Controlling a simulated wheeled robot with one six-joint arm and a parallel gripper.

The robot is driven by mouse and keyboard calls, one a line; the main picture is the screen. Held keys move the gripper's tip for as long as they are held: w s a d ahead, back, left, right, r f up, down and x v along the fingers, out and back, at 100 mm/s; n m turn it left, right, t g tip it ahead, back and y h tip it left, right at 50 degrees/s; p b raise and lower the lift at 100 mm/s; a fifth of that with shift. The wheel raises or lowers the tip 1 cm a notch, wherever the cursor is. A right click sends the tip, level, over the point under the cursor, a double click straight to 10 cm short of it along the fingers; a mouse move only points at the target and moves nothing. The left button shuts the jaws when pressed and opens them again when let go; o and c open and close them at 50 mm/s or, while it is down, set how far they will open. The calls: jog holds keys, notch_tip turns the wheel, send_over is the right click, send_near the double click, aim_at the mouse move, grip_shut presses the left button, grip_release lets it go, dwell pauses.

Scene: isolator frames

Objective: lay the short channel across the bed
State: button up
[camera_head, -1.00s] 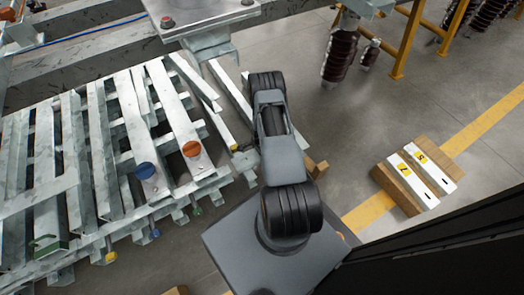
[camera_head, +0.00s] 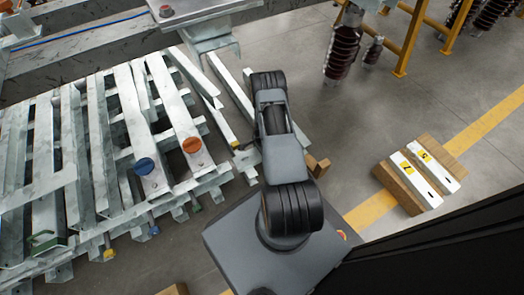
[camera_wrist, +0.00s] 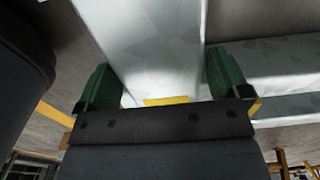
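A galvanised channel with a yellow end (camera_head: 228,132) lies at a slant beside the right edge of the slatted steel bed (camera_head: 215,178) in the head view. In the wrist view, the channel (camera_wrist: 155,50) runs up and away between the two green fingers of my gripper (camera_wrist: 164,85). The fingers sit close against both its sides, and its yellow patch shows at the palm. My gripper looks shut on it. In the head view my arm hides most of the gripper. I cannot tell whether the channel touches the bed.
Two labelled white bars (camera_head: 415,178) lie on timber on the floor at right. A brown insulator (camera_head: 342,52) and yellow frame (camera_head: 408,40) stand behind. Open floor (camera_head: 325,125) lies between.

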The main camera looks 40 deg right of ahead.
jog(key=shift+o, duration=0.4)
jog(key=shift+r+p, duration=0.55)
jog(key=shift+r, duration=0.05)
notch_tip(320, 180, up, 12)
jog(key=p, duration=0.5)
jog(key=shift+f, duration=0.1)
